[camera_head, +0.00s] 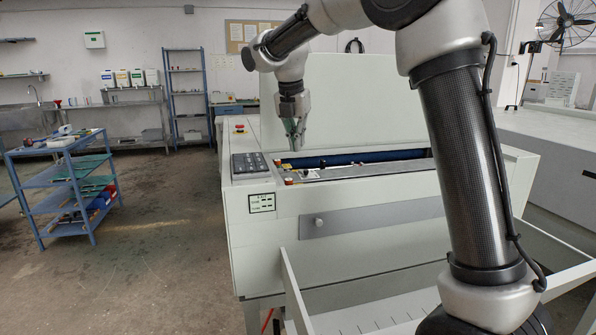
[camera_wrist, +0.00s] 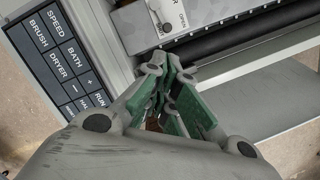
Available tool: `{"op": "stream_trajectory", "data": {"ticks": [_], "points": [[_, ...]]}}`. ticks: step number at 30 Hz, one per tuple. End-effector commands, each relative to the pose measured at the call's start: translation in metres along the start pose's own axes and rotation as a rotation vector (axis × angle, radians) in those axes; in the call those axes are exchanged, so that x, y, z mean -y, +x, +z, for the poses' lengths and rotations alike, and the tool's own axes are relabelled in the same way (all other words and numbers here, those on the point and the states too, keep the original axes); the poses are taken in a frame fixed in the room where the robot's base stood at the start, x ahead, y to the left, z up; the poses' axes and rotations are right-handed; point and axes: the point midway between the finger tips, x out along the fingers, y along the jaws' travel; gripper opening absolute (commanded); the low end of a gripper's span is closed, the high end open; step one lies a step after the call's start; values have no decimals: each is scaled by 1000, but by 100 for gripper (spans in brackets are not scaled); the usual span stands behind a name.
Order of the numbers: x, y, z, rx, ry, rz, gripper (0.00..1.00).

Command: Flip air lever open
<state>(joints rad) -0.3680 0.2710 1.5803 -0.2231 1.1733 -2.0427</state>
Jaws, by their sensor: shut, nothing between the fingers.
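The air lever (camera_wrist: 160,14) shows in the wrist view as a small metal lever with a round dark end, on a light grey block (camera_wrist: 145,22) marked OPEN at the top edge. Part of the block is cut off by the frame. My gripper (camera_wrist: 170,72) has green-padded fingers and is shut and empty, below the block in the picture and apart from the lever. In the head view my gripper (camera_head: 296,145) points down over the left end of the plate processor (camera_head: 340,215), near its open slot. The lever is too small to make out there.
A control panel (camera_wrist: 62,60) with labelled buttons lies left of my gripper. A dark roller (camera_wrist: 240,38) runs right of the lever block. A red emergency button (camera_head: 239,128) stands at the processor's back left. The raised lid (camera_head: 350,100) stands behind my gripper.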

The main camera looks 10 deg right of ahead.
Motion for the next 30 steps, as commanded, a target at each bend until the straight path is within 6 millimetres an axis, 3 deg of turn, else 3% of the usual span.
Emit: {"op": "stream_trajectory", "data": {"ticks": [11, 24, 30], "points": [[0, 5, 0, -1, 0, -1, 0], [1, 77, 0, -2, 1, -2, 0], [0, 96, 0, -1, 1, -1, 0]]}}
